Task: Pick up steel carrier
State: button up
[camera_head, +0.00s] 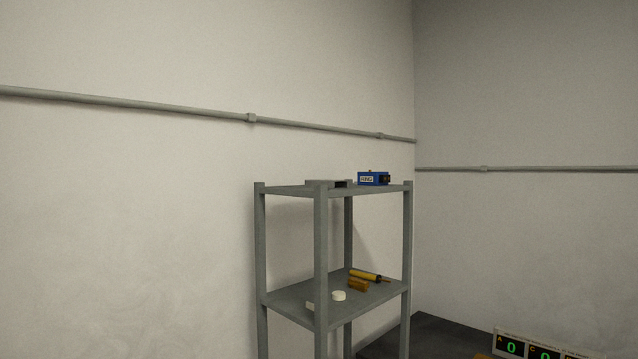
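A flat grey block (328,184) lies on the top shelf of a grey rack. It may be the steel carrier, but it is too small here to tell. A small pale piece (310,307) lies at the near edge of the lower shelf; I cannot tell what it is. My gripper does not show in this view, so I cannot see whether it is open or holds anything.
The grey rack (321,250) stands near the wall corner. A blue box (373,179) sits on its top shelf. A white disc (338,296), a yellow-black tool (366,276) and an orange piece (358,285) lie below. A dark surface (432,337) and a display panel (540,346) are lower right.

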aim_at(332, 183)
jog(key=i+l+z, duration=0.1)
jog(key=z, duration=0.9)
jog(key=i, duration=1.95)
